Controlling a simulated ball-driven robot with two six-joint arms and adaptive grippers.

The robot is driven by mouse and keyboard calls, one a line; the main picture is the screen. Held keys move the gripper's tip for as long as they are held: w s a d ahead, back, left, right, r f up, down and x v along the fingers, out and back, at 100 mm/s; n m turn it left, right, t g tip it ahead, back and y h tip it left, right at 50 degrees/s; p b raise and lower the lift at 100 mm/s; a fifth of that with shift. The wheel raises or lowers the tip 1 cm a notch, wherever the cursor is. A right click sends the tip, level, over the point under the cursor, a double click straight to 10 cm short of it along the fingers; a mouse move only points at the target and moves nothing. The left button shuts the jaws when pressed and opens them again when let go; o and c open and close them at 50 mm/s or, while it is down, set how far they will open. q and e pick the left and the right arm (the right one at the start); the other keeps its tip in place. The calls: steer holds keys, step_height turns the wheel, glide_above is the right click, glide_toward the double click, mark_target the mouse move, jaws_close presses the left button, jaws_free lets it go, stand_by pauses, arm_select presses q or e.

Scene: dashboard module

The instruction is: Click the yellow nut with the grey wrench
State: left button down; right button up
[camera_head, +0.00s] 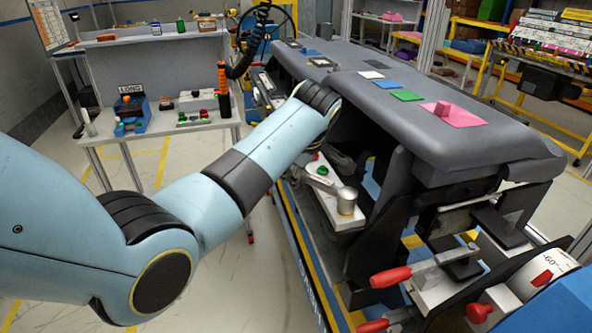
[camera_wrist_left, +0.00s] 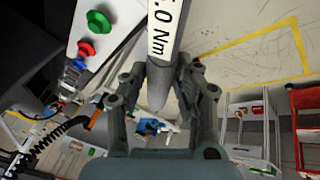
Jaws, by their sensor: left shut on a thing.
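My left gripper (camera_wrist_left: 160,78) is shut on the wrench (camera_wrist_left: 164,40) in the left wrist view. The wrench has a white face marked with part of a torque value ending in ".0 Nm" and a tapered grey end between the fingers. Its far end runs out of the top of that view. My right gripper is not in view.
A white plate with a green button (camera_head: 322,170) and a grey cylinder (camera_head: 346,200) stands beside the dashboard; green and red buttons show in the left wrist view (camera_wrist_left: 98,22). Red-handled clamps (camera_head: 390,277) stand at the front right. A table (camera_head: 160,128) with parts is at left.

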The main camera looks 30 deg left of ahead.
arm_select(q)
steer(key=shift+w+m, duration=0.3)
steer(key=shift+w, duration=0.1)
stand_by(0.8)
steer(key=shift+w+d+r+m+p, duration=0.1)
steer(key=shift+w+m+p, duration=0.2)
steer(key=shift+w+p, duration=0.05)
stand_by(0.5)
steer(key=shift+w+d+m+t+h, duration=0.1)
steer(key=shift+w+m+t+h, duration=0.3)
steer(key=shift+w+m, duration=0.2)
stand_by(1.4)
steer(key=shift+s+n+p, duration=0.4)
steer(key=shift+s+p, duration=0.05)
steer(key=shift+p, duration=0.2)
steer(key=shift+r, duration=2.95)
